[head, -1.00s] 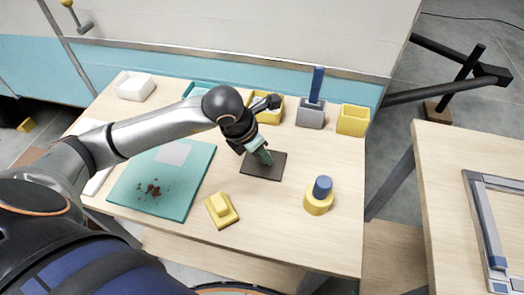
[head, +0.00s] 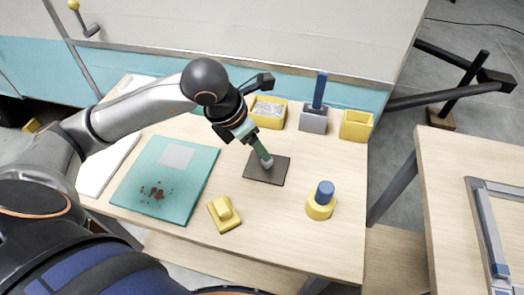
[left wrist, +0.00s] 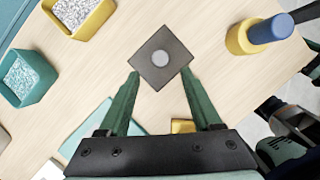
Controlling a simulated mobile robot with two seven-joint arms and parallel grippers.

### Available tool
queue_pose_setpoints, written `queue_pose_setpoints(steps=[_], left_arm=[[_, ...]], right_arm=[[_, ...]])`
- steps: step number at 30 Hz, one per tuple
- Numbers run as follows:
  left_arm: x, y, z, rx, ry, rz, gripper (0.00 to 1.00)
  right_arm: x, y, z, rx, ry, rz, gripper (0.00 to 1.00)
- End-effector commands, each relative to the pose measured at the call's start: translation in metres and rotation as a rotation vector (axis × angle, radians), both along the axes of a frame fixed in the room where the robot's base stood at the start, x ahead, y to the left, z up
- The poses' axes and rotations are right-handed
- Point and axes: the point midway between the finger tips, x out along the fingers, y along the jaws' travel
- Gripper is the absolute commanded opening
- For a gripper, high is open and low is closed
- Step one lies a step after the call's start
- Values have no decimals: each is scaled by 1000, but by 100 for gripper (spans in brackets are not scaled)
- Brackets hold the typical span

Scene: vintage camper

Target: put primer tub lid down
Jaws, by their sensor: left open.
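The primer tub lid is a dark square plate (head: 267,172) with a round grey knob, lying flat on the wooden table in the head view. In the left wrist view the lid (left wrist: 160,57) lies just beyond my fingertips, its knob in line with the gap between them. My left gripper (head: 264,158) is open and empty, above the lid; it also shows in the left wrist view (left wrist: 160,75), fingers spread. A yellow tub (head: 267,112) with speckled grey contents stands behind the lid.
A teal tub (left wrist: 28,80) stands beside the yellow one. Behind are a grey holder (head: 313,120) with a blue handle and a yellow box (head: 356,125). A blue-topped yellow piece (head: 320,203), yellow block (head: 224,213) and teal mat (head: 140,195) surround the lid.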

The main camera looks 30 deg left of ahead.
Motion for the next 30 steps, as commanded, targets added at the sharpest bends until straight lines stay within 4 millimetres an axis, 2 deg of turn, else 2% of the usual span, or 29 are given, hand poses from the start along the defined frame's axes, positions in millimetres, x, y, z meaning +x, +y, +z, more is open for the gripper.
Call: queue_pose_setpoints(steps=[3,9,30], left_arm=[[-7,4,22,2,-4,2,65],[-15,7,39,1,-2,1,65],[-16,7,41,1,1,0,65]], right_arm=[[0,0,1,0,0,0,92],[0,0,1,0,1,0,92],[0,0,1,0,1,0,92]])
